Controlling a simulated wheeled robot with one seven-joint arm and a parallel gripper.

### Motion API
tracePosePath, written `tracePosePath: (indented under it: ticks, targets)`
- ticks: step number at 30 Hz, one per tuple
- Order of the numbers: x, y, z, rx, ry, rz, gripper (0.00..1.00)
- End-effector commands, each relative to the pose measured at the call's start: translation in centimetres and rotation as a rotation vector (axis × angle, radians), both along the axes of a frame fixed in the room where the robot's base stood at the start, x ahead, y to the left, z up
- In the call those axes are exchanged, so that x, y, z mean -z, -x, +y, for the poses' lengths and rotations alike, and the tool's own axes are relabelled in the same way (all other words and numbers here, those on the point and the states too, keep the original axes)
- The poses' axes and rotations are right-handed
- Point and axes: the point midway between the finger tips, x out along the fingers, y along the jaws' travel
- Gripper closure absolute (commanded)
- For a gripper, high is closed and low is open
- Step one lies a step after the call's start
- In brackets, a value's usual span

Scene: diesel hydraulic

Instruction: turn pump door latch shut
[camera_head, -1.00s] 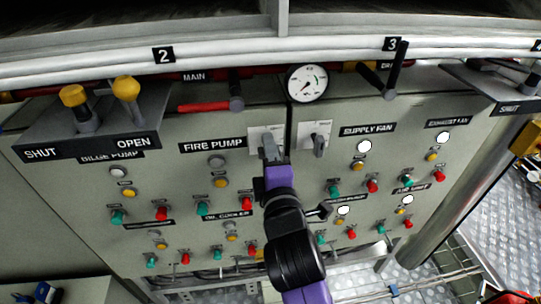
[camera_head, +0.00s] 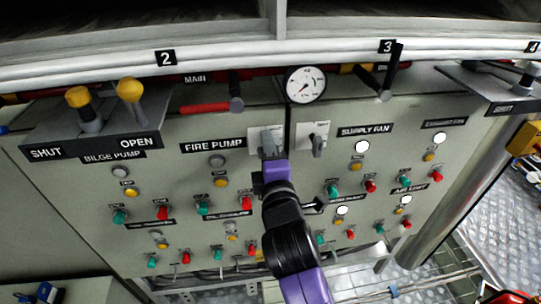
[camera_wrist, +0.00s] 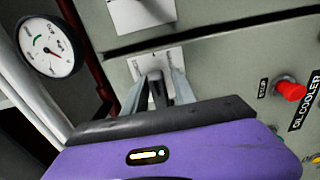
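The fire pump door latch is a dark handle (camera_wrist: 157,92) on a pale plate (camera_head: 255,136), just right of the FIRE PUMP label (camera_head: 213,145) and close to the door seam. My gripper (camera_head: 269,146) is at this latch and covers much of it in the head view. In the wrist view, my gripper's two grey fingers (camera_wrist: 158,82) stand on either side of the handle, with narrow gaps showing. Contact with the handle is not clear. The handle's exact angle is partly hidden by my gripper.
A second latch (camera_head: 317,143) on its own plate is close on the right, beyond the seam. A round gauge (camera_head: 306,84) is above. Coloured buttons and knobs, such as a green knob (camera_head: 203,208), surround my arm. A red lever (camera_head: 205,107) is up left.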

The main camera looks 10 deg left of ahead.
Motion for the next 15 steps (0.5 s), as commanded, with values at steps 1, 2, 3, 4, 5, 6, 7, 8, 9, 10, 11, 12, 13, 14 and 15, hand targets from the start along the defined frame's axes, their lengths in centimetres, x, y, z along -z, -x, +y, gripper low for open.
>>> tracePosePath:
  ticks: [1, 2, 3, 4, 5, 6, 7, 8, 9, 10, 11, 12, 13, 14, 15]
  targets:
    - [-1.1, -0.6, 0.1, 0.0, -0.009, -0.011, 0.67]
    - [-1.1, -0.5, 0.0, 0.0, -0.009, -0.011, 0.67]
    - [-1.1, -0.3, 0.0, 0.0, -0.01, -0.011, 0.67]
    - [-1.1, -0.1, -0.1, 0.0, -0.01, -0.011, 0.67]
    - [-1.1, 0.0, -0.2, 0.0, -0.01, -0.011, 0.67]
    - [-1.1, 0.2, -0.2, 0.001, -0.01, -0.01, 0.67]
    - [-1.1, 0.4, -0.3, 0.001, -0.01, -0.01, 0.67]
    - [-1.0, 0.5, -0.4, 0.002, -0.01, -0.01, 0.67]
    - [-1.0, 0.7, -0.4, 0.002, -0.01, -0.01, 0.67]
    - [-1.0, 0.9, -0.5, 0.003, -0.01, -0.01, 0.67]
    - [-1.0, 1.0, -0.6, 0.003, -0.01, -0.01, 0.67]
    - [-1.1, 1.2, -0.6, 0.003, -0.009, -0.011, 0.67]
    - [-1.1, 1.4, -0.7, 0.003, -0.009, -0.011, 0.67]
    - [-1.1, 1.5, -0.7, 0.003, -0.009, -0.011, 0.67]
    - [-1.0, 1.7, -0.7, 0.003, -0.008, -0.01, 0.67]
